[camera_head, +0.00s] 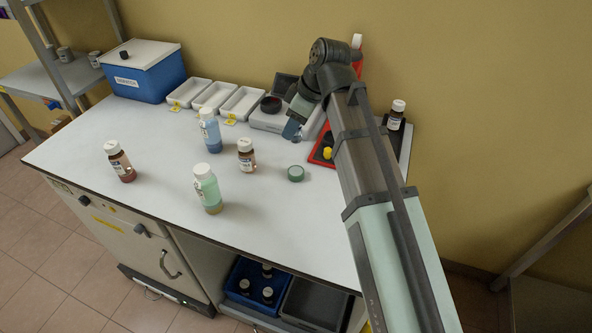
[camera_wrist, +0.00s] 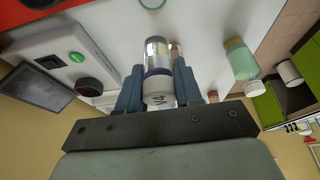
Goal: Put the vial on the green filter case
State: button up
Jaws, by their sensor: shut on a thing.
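My gripper (camera_head: 291,130) is above the back right part of the white table, beside the grey instrument. In the head view the vial is hard to make out against the fingers. The green filter case (camera_head: 295,173) is a small flat round disc on the table, in front of my gripper and apart from it. It also shows at the top edge of the wrist view (camera_wrist: 153,3).
A red tray (camera_head: 318,158) lies right of the case. A brown bottle (camera_head: 246,155), a green bottle (camera_head: 207,188) and a blue bottle (camera_head: 210,132) stand to the left. The table in front of the case is clear.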

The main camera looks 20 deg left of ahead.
jog(key=shift+f, duration=5.3)
jog(key=shift+f, duration=0.2)
jog(key=o, duration=1)
jog(key=shift+r, duration=0.15)
jog(key=v, duration=1.2)
jog(key=shift+a+r, duration=0.1)
